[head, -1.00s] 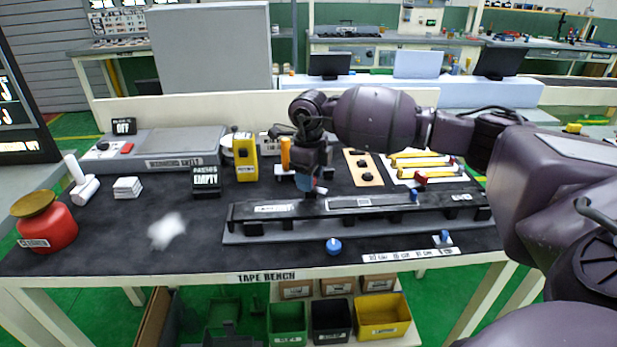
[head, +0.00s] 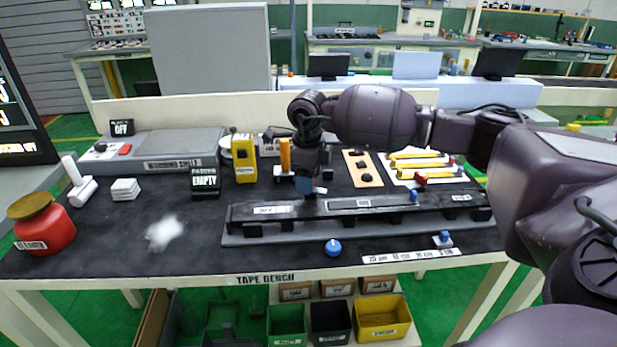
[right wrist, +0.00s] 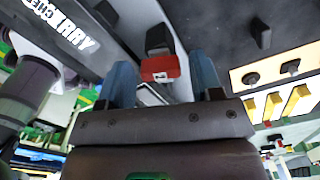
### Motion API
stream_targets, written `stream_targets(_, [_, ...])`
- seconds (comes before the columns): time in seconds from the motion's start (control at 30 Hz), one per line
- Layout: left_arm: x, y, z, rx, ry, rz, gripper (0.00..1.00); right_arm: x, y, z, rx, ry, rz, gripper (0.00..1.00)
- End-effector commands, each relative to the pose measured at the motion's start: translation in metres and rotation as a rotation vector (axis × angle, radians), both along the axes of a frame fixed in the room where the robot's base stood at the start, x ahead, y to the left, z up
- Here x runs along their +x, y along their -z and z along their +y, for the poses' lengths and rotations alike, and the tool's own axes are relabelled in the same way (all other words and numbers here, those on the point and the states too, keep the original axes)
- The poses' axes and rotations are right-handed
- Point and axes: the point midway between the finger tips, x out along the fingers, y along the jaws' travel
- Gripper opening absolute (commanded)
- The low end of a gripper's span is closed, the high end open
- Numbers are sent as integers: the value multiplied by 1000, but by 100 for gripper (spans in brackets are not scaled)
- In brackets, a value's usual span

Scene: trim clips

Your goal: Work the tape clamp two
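My right gripper (head: 305,187) is above the left half of the long black bar fixture (head: 390,204) on the bench. In the right wrist view its blue fingertips (right wrist: 163,82) are spread apart. A small red block with a white mark (right wrist: 160,68), below a black part, shows between them; the fingers do not look closed on it. Whether this is tape clamp two I cannot tell. A blue knob (head: 414,196) is on the bar's right part. Two more blue knobs, a left one (head: 333,246) and a right one (head: 444,237), are in front. My left gripper is not in view.
A board with yellow-handled tools (head: 420,165) lies behind the bar. A red jar (head: 45,228) and a white wad (head: 164,233) are at left.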

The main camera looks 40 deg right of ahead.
Motion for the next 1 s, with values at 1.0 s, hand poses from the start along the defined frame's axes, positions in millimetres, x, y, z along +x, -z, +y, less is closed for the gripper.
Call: stream_targets(1.0, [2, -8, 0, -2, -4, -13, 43, 0, -97, 0, 0, 0, -1, 68])
